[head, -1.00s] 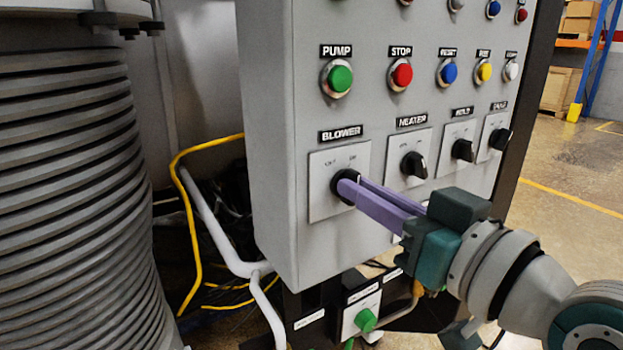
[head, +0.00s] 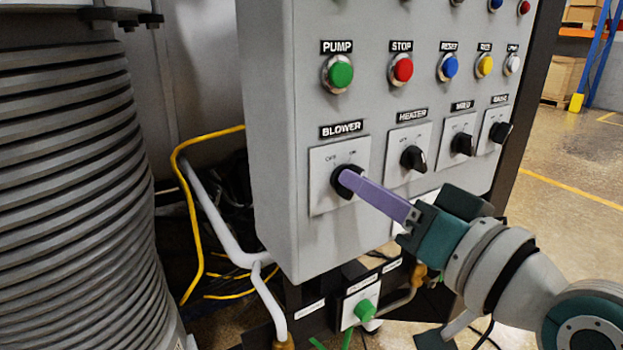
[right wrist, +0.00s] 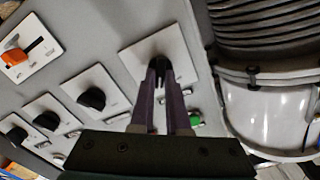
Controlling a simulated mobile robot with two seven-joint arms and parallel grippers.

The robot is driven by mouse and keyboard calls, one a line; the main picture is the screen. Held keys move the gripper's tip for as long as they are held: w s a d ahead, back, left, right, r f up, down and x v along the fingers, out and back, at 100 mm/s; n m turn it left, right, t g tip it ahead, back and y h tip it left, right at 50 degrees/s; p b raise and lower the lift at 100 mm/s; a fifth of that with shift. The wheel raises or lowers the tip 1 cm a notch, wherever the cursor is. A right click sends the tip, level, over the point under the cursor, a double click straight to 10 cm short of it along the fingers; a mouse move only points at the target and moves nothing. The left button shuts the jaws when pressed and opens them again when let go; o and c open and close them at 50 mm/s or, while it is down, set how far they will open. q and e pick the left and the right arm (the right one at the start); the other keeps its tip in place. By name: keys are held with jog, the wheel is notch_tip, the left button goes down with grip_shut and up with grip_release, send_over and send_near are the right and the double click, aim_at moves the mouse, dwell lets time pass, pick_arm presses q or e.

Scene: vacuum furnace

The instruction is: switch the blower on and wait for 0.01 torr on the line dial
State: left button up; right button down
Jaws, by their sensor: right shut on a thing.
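The black BLOWER switch (head: 345,181) sits on a white plate (head: 325,205) with OFF and ON marks, at the lower left of the grey panel. My right gripper (head: 352,182) has its purple fingers shut on this switch. In the head view the near finger hides the other one and part of the knob. In the right wrist view the switch (right wrist: 159,70) shows between the two fingertips. The fingers hide which mark the knob points to. The line dial is not in view. My left gripper is not in view.
HEATER switch (head: 413,158) and two more black switches stand to the right. Above is a row of buttons with the green PUMP button (head: 338,72). A ribbed grey vessel (head: 70,180) is at left. A green knob (head: 365,310) sits below the panel.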

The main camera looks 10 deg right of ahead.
jog(key=c, duration=0.9)
grip_release()
jog(key=v, duration=1)
